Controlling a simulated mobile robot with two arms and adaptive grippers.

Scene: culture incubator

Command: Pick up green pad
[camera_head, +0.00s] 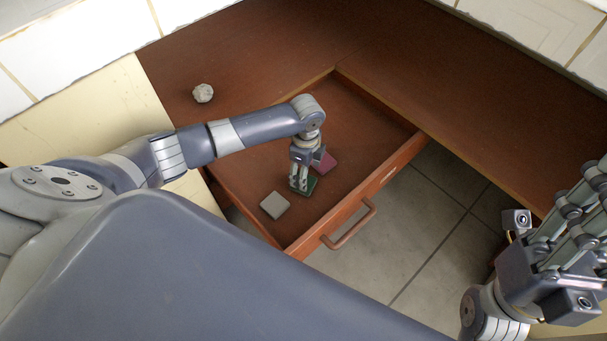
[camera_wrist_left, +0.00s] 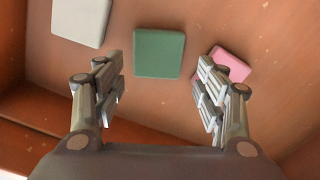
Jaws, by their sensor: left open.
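The green pad (camera_head: 309,185) lies on the floor of the open drawer (camera_head: 352,107), partly hidden by my left gripper in the head view. In the left wrist view the green pad (camera_wrist_left: 159,54) is a flat square, just beyond and between the fingertips. My left gripper (camera_head: 300,186) points down into the drawer, and in the left wrist view (camera_wrist_left: 160,82) its fingers are spread wide with nothing between them. My right gripper (camera_head: 573,215) is at the far right of the head view, away from the drawer; its finger spread is unclear.
A grey pad (camera_head: 275,205) lies to the left of the green pad, and a pink pad (camera_head: 324,162) lies close on its other side. A pale round object (camera_head: 203,93) sits on the brown surface.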

